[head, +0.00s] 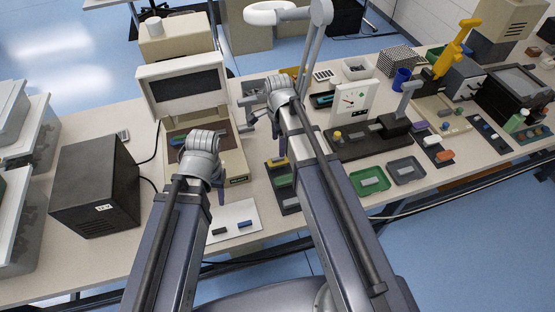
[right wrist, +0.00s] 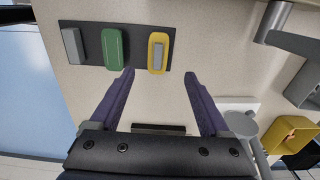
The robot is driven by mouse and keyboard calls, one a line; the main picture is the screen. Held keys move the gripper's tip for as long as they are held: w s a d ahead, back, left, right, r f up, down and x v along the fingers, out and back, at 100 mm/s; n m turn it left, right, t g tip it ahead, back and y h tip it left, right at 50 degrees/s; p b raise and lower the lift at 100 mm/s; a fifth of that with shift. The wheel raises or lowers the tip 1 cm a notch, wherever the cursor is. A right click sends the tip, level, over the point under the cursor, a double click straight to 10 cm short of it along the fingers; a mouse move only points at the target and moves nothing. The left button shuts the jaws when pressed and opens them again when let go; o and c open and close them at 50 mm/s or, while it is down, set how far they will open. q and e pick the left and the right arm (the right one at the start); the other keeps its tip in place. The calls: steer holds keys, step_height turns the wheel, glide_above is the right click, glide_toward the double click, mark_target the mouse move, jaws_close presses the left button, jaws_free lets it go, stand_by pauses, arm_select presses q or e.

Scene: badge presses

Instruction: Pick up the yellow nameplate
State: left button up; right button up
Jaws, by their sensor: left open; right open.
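The yellow nameplate (right wrist: 152,52) has a grey bar on its face. It lies at one end of a dark tray (right wrist: 92,30), beside a green plate (right wrist: 115,48) and a grey one (right wrist: 73,45). In the head view the yellow nameplate (head: 276,162) is at the tray's far end, partly beside my right arm. My right gripper (right wrist: 160,75) is open and empty, its fingertips spread on either side of the yellow nameplate's near end in the right wrist view; contact cannot be told. My left gripper (head: 203,168) is open in front of the screen machine; its fingers are partly hidden.
A machine with a dark screen (head: 187,90) stands behind my left gripper, and a black box (head: 96,185) is at left. A white sheet (head: 234,219) with small bars lies near the front edge. Green (head: 369,182) and grey trays (head: 405,170) sit right of my right arm.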

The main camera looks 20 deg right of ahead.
mark_target(278, 158)
step_height(278, 158, down, 2)
steer(key=shift+f+b, duration=0.1)
steer(key=shift+b, duration=0.65)
arm_select(q)
step_height(278, 158, down, 8)
steer(key=b, duration=0.5)
steer(key=shift+r, duration=0.25)
arm_select(e)
steer(key=f, duration=0.5)
steer(key=shift+s+a+f, duration=0.1)
steer(key=shift+s+f, duration=0.05)
steer(key=shift+s, duration=0.05)
arm_select(q)
steer(key=shift+f+b, duration=0.2)
steer(key=shift+b, duration=0.2)
arm_select(e)
steer(key=shift+f, duration=0.25)
jaws_close()
